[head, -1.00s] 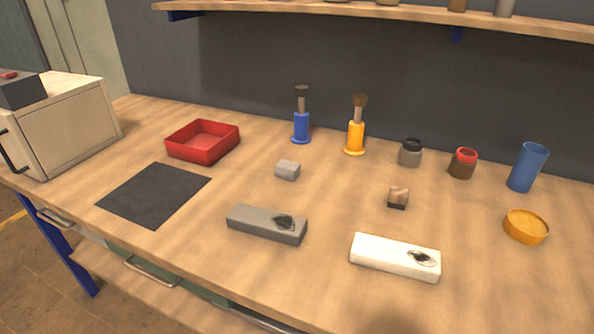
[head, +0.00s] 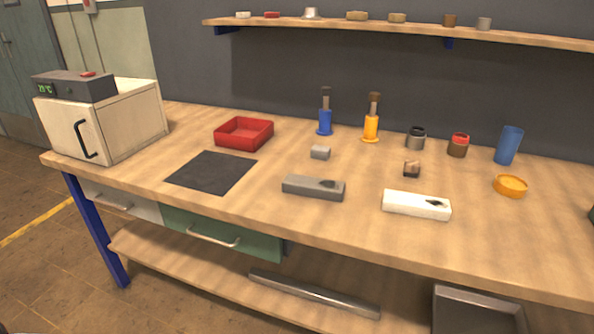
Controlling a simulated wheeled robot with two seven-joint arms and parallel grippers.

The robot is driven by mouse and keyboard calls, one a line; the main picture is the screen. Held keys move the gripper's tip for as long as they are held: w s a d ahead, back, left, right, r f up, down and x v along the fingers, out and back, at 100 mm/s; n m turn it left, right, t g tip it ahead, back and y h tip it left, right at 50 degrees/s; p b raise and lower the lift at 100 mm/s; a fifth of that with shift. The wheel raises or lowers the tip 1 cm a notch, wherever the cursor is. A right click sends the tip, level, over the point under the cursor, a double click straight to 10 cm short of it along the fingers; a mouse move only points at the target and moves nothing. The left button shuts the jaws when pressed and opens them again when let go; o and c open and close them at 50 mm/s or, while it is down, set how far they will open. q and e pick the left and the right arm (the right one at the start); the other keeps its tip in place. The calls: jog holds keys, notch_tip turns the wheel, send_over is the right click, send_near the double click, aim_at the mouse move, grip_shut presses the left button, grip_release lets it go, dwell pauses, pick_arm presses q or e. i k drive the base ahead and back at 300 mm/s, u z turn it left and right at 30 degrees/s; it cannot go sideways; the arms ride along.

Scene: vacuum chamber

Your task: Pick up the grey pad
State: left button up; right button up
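A small light grey block (head: 320,152), which looks like the grey pad, lies on the workbench (head: 330,230) in the head view. It sits right of the red tray (head: 244,133) and in front of the blue-handled tool (head: 325,118). Nothing covers it. Neither of my grippers is in view.
A dark flat mat (head: 212,172) lies at the left front. A long grey block (head: 314,187) and a white block (head: 416,204) lie nearer the front edge. A beige chamber (head: 110,118) stands at the left end. An orange-handled tool (head: 371,122) and jars stand behind.

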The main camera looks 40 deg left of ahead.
aim_at(317, 151)
jog(key=k, duration=0.25)
jog(key=u, duration=1.2)
